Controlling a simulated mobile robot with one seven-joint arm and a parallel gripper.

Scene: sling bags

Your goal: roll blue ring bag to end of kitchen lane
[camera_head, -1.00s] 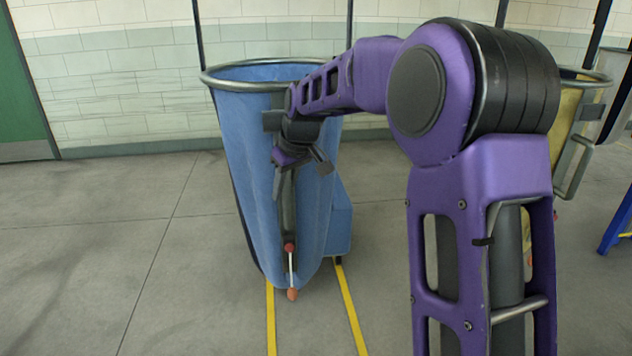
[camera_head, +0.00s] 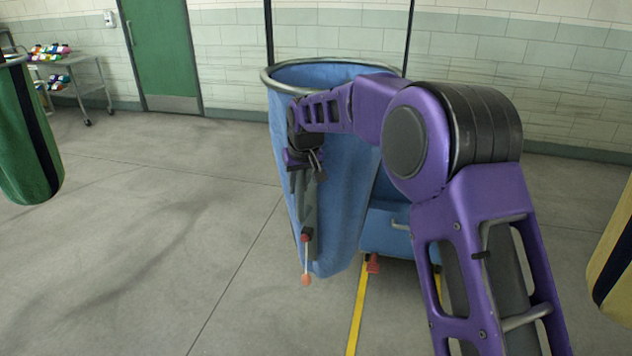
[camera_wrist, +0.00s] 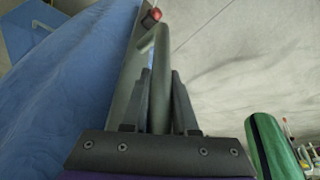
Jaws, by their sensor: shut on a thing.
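My gripper (camera_head: 306,165) is at the bag's left front side. In the wrist view, my gripper (camera_wrist: 160,90) is shut on a grey bar-like handle (camera_wrist: 160,65) beside the blue cloth (camera_wrist: 70,90). Yellow floor lines (camera_head: 358,310) run beneath the base; the bag's lower end is left of the left line. My arm hides part of the bag and base.
A green bag (camera_head: 25,140) hangs at the far left and a yellow one (camera_head: 612,255) at the right edge. A cart with colourful items (camera_head: 70,80) stands by the green door (camera_head: 160,55). Grey floor (camera_head: 150,230) is clear at the left.

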